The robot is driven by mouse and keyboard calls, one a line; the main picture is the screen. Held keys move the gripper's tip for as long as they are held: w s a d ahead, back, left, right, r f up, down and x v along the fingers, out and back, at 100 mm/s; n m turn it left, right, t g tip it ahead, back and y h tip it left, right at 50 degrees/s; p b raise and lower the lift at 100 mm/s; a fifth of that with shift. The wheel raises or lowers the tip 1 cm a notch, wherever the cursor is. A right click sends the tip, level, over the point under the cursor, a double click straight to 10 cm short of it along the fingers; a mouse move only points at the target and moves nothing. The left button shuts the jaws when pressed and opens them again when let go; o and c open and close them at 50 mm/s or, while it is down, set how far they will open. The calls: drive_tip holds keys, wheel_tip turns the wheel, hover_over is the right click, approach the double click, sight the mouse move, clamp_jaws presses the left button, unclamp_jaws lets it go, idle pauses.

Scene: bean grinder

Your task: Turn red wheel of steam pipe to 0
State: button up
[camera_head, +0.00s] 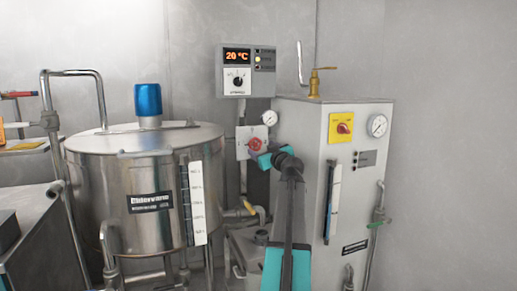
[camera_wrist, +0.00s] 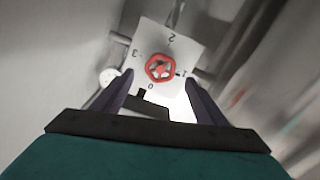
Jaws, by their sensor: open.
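The red wheel (camera_wrist: 160,68) sits on a white plate (camera_wrist: 183,45) with the marks 0, 1, 2 and 3 around it. The wheel's current setting is too small to tell. The wheel (camera_head: 255,144) and its plate (camera_head: 242,150) also show in the head view, left of the grey cabinet. My gripper (camera_wrist: 158,77) is open, with one dark finger on each side of the wheel's lower part in the wrist view. I cannot tell whether the fingers touch it. In the head view my gripper (camera_head: 261,154) is just right of and below the wheel, hiding part of the plate.
A steel tank (camera_head: 115,210) with a blue cap (camera_head: 148,100) stands left. A grey cabinet (camera_head: 320,130) with a yellow switch plate (camera_head: 341,127) stands right. A round gauge (camera_head: 270,117) is above the wheel, and a controller (camera_head: 248,71) reads 20 °C. Pipes run below.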

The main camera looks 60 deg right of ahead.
sight(256, 145)
drive_tip(key=shift+b+x, duration=0.35)
drive_tip(key=shift+x, duration=2.1)
